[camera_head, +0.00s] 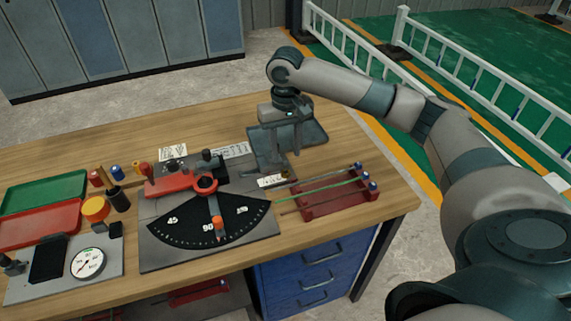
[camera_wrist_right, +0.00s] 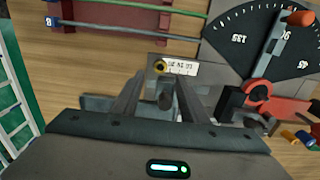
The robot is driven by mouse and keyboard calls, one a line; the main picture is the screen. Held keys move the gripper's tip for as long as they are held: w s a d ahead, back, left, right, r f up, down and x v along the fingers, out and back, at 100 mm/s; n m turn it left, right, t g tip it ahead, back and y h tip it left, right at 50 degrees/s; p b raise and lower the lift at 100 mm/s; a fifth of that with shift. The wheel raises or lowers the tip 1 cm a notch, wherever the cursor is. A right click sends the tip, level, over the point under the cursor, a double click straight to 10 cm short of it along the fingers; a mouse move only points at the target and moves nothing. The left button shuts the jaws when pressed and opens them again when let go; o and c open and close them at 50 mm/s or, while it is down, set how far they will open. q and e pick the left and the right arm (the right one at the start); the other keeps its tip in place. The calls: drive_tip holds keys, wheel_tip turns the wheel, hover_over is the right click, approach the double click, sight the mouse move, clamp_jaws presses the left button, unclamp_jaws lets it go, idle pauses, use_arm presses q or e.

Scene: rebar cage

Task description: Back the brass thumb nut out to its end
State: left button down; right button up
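The brass thumb nut (camera_wrist_right: 160,67) shows as a small ring just beyond my right fingertips in the right wrist view, beside a white scale label (camera_wrist_right: 181,68). In the head view it is a tiny brass spot (camera_head: 285,174) near the right end of that label. My right gripper (camera_head: 283,152) points down above the bench. In the wrist view its two fingers (camera_wrist_right: 159,82) stand apart, with a dark part showing between them. The nut appears ahead of the fingertips, not clasped. The nut's thread is too small to make out. My left gripper is out of view.
The bending plate with a black angle dial (camera_head: 208,222) and red lever (camera_head: 170,185) lies left of my gripper. A red rack (camera_head: 325,203) holding rods stands to the right. Trays (camera_head: 42,192) and a round gauge (camera_head: 87,262) are far left.

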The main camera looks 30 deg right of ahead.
sight(286, 171)
wheel_tip(286, 171, down, 7)
drive_tip(key=shift+r+p, duration=0.1)
drive_tip(key=shift+p, duration=0.35)
clamp_jaws()
